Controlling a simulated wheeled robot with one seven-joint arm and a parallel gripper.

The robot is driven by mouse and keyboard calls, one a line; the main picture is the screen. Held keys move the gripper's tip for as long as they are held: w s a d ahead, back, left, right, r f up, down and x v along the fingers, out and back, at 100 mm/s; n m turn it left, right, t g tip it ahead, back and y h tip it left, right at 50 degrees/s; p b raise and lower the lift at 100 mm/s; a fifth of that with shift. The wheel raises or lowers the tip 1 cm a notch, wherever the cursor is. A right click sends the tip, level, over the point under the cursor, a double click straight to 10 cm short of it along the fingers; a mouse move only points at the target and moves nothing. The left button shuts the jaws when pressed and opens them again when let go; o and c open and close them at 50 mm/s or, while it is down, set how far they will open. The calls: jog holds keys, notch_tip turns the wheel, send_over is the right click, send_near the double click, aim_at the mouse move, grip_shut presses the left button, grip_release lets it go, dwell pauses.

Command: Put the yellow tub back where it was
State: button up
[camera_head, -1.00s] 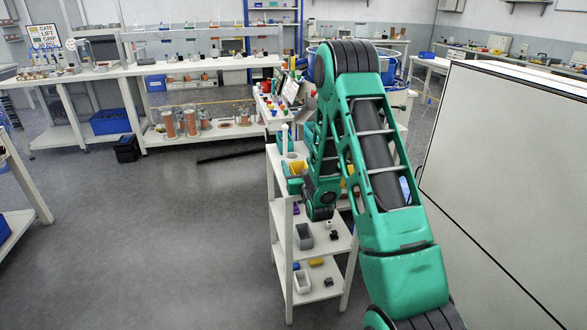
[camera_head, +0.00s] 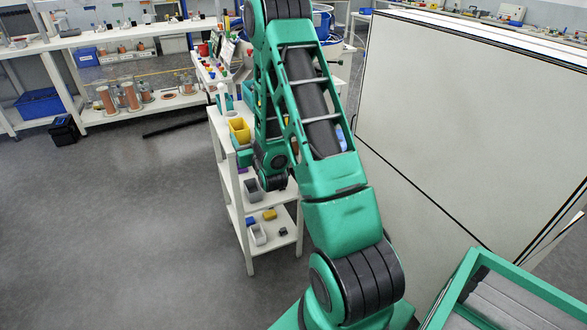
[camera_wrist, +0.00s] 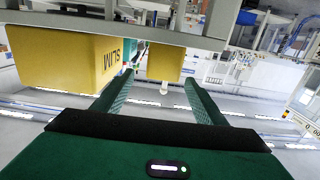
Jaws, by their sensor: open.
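A yellow tub (camera_head: 239,130) stands on the top of the white cart (camera_head: 221,122), left of my arm in the head view. In the wrist view, a large yellow box with dark lettering that reads upside down (camera_wrist: 75,62) fills the left side. A smaller yellow piece (camera_wrist: 165,62) shows straight beyond my fingertips. I cannot tell which of the two is the tub in the head view. My gripper (camera_wrist: 158,77) is open, with nothing visible held between its fingers. My arm hides much of the cart top in the head view.
The cart's lower shelves hold a dark grey bin (camera_head: 253,190), a light grey bin (camera_head: 258,235) and a yellow block (camera_head: 270,214). A large white panel (camera_head: 470,120) stands to the right.

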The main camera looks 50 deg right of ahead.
jog(key=shift+w+a+r+y, duration=0.1)
jog(key=shift+a+r+y, duration=0.05)
jog(key=shift+r+y, duration=0.2)
jog(key=shift+a+f+g+y, duration=0.35)
jog(key=shift+a+f+g, duration=0.35)
jog(key=shift+a, duration=0.3)
jog(key=shift+s+d+r+n+g, duration=0.4)
jog(key=shift+s+d+r+g, duration=0.4)
jog(key=shift+s+d+r, duration=0.3)
jog(key=s+a+r+m+g+y, duration=0.1)
jog(key=s+a+r+g, duration=0.1)
jog(key=s, duration=1.1)
jog(key=s+a+r+m+g+y, duration=0.1)
jog(key=s+a+g, duration=0.4)
jog(key=s, duration=0.8)
jog(key=s+a+r+m+g+y, duration=0.1)
jog(key=s+a+r+g+y, duration=0.2)
jog(key=s, duration=1.1)
notch_tip(320, 180, up, 2)
jog(key=g, duration=0.3)
jog(key=shift+a+g, duration=0.25)
jog(key=shift+g, duration=0.05)
jog(key=shift+r, duration=0.1)
